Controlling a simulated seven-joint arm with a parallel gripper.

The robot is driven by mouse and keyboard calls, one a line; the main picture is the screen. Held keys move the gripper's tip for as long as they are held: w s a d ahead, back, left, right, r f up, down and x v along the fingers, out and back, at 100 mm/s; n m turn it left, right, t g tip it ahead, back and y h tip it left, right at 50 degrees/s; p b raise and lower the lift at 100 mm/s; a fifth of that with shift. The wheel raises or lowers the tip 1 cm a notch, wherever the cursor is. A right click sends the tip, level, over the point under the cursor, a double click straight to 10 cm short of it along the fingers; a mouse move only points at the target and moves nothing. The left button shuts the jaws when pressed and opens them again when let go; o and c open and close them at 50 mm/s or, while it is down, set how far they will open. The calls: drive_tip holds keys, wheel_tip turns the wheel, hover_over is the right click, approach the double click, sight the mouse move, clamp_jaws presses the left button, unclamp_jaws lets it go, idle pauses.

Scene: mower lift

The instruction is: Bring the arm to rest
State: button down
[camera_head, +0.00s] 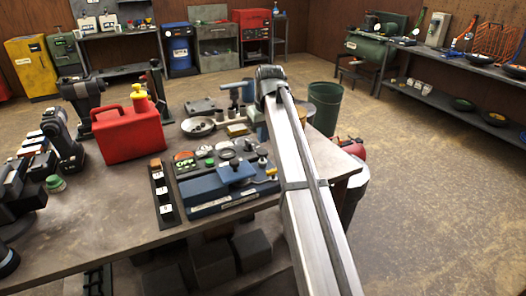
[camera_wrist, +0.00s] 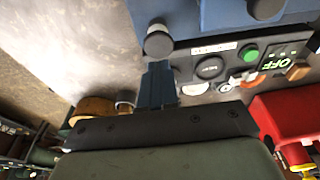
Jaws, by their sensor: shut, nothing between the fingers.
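My gripper (camera_wrist: 158,82) shows in the wrist view as two dark blue fingers close together, shut and empty. Its dark mounting plate fills the lower middle. The fingers point toward a blue and black device, with a round grey-topped knob just beyond their tips. In the head view my silver arm reaches up and away over the bench's right end, bending at its far end. I cannot clearly make out the gripper there. The blue device (camera_head: 205,190) lies on the bench left of the arm. Its panel (camera_wrist: 245,62) has a green button and an OFF label in the wrist view.
The workbench (camera_head: 110,225) also holds a red can (camera_head: 128,132), a round metal dish (camera_head: 197,127), a strip of small blocks (camera_head: 163,195) and tools at left. A green bin (camera_head: 324,105) stands beyond the arm. The floor at right is open, with shelves behind.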

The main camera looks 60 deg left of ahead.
idle(0.4)
